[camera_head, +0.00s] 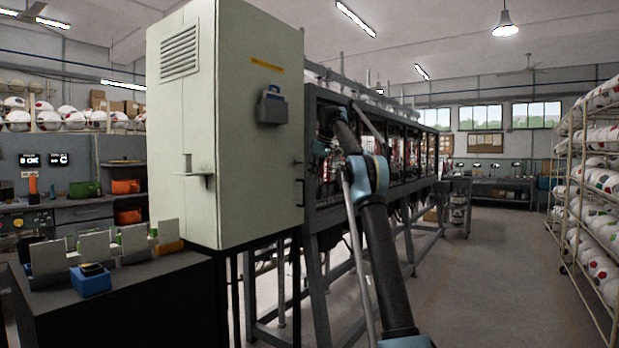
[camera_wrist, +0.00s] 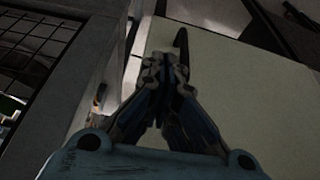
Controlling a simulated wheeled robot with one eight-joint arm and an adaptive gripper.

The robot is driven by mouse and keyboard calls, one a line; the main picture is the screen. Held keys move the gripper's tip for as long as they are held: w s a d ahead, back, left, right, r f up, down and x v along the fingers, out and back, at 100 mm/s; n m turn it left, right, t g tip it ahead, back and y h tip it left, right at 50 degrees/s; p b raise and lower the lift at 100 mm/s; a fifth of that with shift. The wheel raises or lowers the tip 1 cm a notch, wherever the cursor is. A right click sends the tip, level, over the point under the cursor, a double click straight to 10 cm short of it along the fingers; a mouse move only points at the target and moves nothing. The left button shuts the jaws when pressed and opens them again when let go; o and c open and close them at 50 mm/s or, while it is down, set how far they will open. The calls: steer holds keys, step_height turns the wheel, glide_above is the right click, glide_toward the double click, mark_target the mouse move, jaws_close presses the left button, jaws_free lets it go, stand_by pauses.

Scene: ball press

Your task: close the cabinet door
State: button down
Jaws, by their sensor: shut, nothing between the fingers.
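A tall pale cabinet (camera_head: 183,120) stands left of centre in the head view. Its right-hand face, the door (camera_head: 262,160), carries a yellow strip, a small grey box and a dark handle at its right edge. I cannot tell from the head view how far the door stands open. In the wrist view a pale panel (camera_wrist: 250,100) fills the right side, with a dark curved handle (camera_wrist: 182,42) on it. My gripper (camera_wrist: 164,62) is shut and empty, its fingertips close to the handle. Contact is unclear. In the head view its fingers are not clearly visible.
A long grey machine frame (camera_head: 322,190) stands right behind the cabinet, close to my arm. A mesh panel (camera_wrist: 40,50) shows at left in the wrist view. A dark bench (camera_head: 130,300) is at lower left. A ball rack (camera_head: 590,180) stands at right, with open floor between.

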steer(key=s+d, duration=0.5)
steer(key=d, duration=0.3)
steer(key=s+d+f+m+h, duration=0.15)
steer(key=s+f, duration=0.25)
steer(key=s, duration=0.7)
steer(key=s+d+f+m, duration=0.3)
steer(key=s+f, duration=0.1)
steer(key=s, duration=0.8)
steer(key=s+d+f+m+h, duration=0.15)
steer(key=s+f, duration=0.25)
steer(key=s, duration=0.7)
steer(key=s+d+f+m, duration=0.2)
steer(key=s+f, duration=1.2)
steer(key=s+d+f+m, duration=0.2)
steer(key=s+f+m, duration=0.1)
steer(key=s+f, duration=1.1)
steer(key=shift+s+f+h, duration=0.25)
steer(key=shift+f+h, duration=0.05)
steer(key=shift+f, duration=0.4)
steer(key=shift+w+f, duration=0.2)
steer(key=shift+w, duration=0.3)
